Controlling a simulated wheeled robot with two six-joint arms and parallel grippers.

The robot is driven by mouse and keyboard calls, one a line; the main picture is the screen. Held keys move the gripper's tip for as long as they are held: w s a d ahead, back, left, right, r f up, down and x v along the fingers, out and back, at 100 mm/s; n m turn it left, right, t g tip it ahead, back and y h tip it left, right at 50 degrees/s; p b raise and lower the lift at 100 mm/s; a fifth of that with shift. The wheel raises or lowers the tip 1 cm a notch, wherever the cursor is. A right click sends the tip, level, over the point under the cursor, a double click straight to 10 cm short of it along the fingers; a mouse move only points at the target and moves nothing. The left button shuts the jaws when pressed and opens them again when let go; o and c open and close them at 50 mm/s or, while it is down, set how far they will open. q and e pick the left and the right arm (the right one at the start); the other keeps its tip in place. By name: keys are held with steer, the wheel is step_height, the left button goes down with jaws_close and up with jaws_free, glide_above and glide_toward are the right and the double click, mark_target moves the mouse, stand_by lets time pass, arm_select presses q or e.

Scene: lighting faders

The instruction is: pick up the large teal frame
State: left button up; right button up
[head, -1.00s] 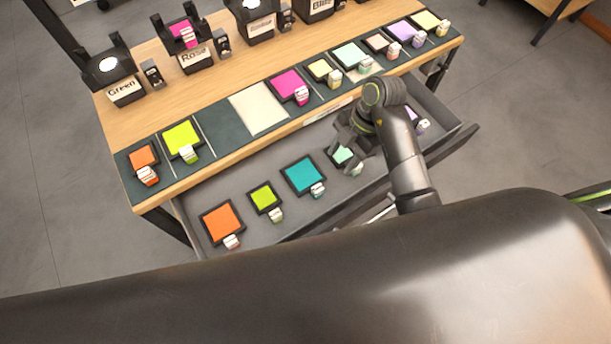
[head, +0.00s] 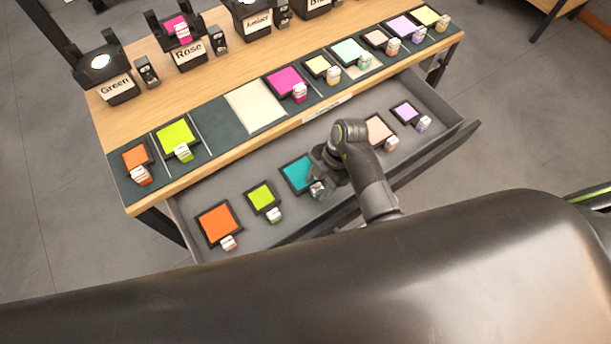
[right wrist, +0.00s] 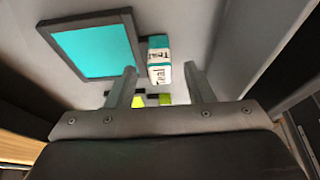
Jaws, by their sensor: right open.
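The large teal frame (head: 296,173) is a teal square in a black border, lying in the open drawer. Its small tab marked "Teal" sticks out at its lower right in the head view. My right gripper (head: 319,184) is at the frame's right side, over the tab, and partly hides both. In the right wrist view the teal sheet (right wrist: 97,50) fills the upper left, and the tab (right wrist: 159,62) appears just beyond my open fingertips (right wrist: 159,73). The fingers are apart, with nothing gripped. My left gripper is not in view.
The drawer (head: 345,205) also holds an orange frame (head: 218,223), a lime frame (head: 262,197), a peach frame (head: 379,131) and a lilac frame (head: 405,112). The wooden table (head: 222,79) above carries a row of frames, an empty pale slot (head: 254,107) and labelled lamps.

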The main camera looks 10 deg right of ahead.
steer(key=shift+x, duration=0.8)
jaws_close()
steer(key=shift+r, duration=0.1)
